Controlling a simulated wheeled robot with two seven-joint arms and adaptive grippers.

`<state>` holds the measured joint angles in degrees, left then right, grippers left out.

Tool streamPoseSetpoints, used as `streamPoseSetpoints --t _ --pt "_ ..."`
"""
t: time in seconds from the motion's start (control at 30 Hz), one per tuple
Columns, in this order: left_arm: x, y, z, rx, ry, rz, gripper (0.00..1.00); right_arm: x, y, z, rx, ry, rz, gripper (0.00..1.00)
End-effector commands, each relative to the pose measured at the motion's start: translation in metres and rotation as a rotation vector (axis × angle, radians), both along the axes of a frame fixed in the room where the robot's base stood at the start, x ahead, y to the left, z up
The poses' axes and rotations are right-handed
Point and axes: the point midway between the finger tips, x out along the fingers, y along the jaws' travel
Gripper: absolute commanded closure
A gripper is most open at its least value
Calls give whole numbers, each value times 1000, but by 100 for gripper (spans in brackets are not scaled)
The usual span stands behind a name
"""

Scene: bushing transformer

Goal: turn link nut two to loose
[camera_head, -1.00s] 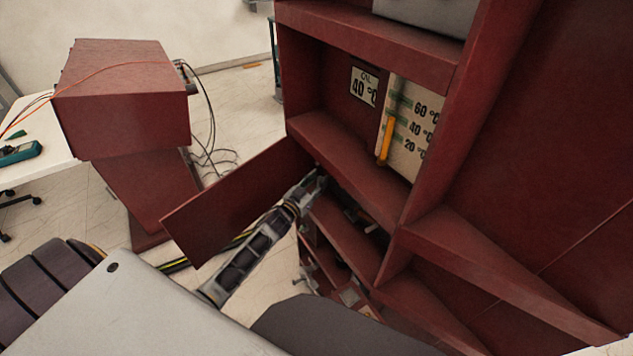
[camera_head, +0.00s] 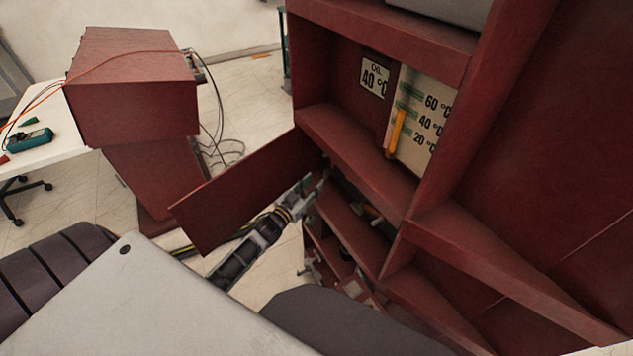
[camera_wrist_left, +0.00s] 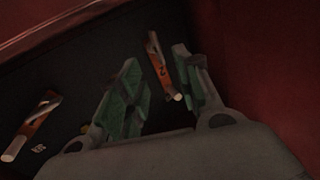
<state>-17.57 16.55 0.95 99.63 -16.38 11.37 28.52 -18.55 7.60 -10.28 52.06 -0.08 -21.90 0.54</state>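In the left wrist view, a copper-coloured link marked 2 (camera_wrist_left: 158,62) sits on the dark panel, with a pale, round-ended stud or nut (camera_wrist_left: 177,97) at its lower end. My left gripper (camera_wrist_left: 155,57) is open, its green-padded fingers on either side of this link. I cannot tell whether they touch it. In the head view, my left gripper (camera_head: 308,187) is at the opening of the red cabinet's lower compartment, by the hinged door. The link is not discernible there. My right gripper is out of view.
A second copper link (camera_wrist_left: 38,122) is on the panel to the left. The red door (camera_head: 240,195) stands open beside my left arm. The red cabinet (camera_head: 450,250) has shelf edges close to the gripper. A red box (camera_head: 130,90) stands at the left.

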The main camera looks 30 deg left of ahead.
Motion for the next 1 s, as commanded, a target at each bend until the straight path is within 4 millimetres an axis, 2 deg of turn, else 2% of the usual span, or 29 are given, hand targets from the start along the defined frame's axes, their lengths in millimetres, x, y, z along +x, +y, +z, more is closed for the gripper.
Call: streamPoseSetpoints --t 0.5,1.0 --pt "-43 7 -1 -1 -1 1 66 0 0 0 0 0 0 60" --pt "-50 8 -1 0 -1 1 66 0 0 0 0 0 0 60"
